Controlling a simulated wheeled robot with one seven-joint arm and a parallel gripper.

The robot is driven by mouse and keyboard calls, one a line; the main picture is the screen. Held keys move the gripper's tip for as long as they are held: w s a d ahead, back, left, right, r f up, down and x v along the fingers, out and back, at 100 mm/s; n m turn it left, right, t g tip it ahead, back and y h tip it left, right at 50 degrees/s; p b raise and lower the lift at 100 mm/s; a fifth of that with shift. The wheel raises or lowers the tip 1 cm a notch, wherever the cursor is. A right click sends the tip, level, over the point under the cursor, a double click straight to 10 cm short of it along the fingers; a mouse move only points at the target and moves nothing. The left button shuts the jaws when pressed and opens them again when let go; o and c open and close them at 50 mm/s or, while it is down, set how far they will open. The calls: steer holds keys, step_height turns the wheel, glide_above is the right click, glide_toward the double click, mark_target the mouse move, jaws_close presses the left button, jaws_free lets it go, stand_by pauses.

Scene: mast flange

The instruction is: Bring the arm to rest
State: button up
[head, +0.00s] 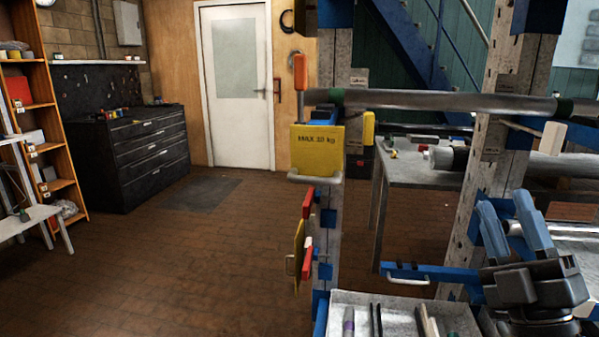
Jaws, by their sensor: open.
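My gripper (506,208) is at the lower right, a dark body with two blue fingers pointing up and to the left. The fingers are apart, and I see nothing held between them. It is in front of the blue and grey rack frame. A silver bar (565,229) shows beside and behind the fingers; I cannot tell whether they touch it. Most of the arm is out of view.
A grey horizontal pipe (445,101) crosses the rack above the gripper. A tray (390,299) with several tools is left of it. A yellow "MAX" weight sign (318,150) hangs on the left post. The brown floor (200,265) at left is open.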

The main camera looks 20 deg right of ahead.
steer(key=s+a+f+m+g, duration=0.6)
steer(key=s+a+f+m, duration=0.35)
steer(key=a+f, duration=0.35)
steer(key=s+a+f+m+g+y, duration=0.1)
steer(key=s+f+g+y, duration=0.1)
steer(key=s, duration=0.7)
steer(key=s+a+f+m+g+y, duration=0.1)
steer(key=s+f+g+y, duration=0.1)
steer(key=s+f+g, duration=0.2)
steer(key=shift+s+a+f+m+y, duration=0.4)
steer(key=shift+s+f, duration=0.85)
steer(key=shift+s, duration=1.15)
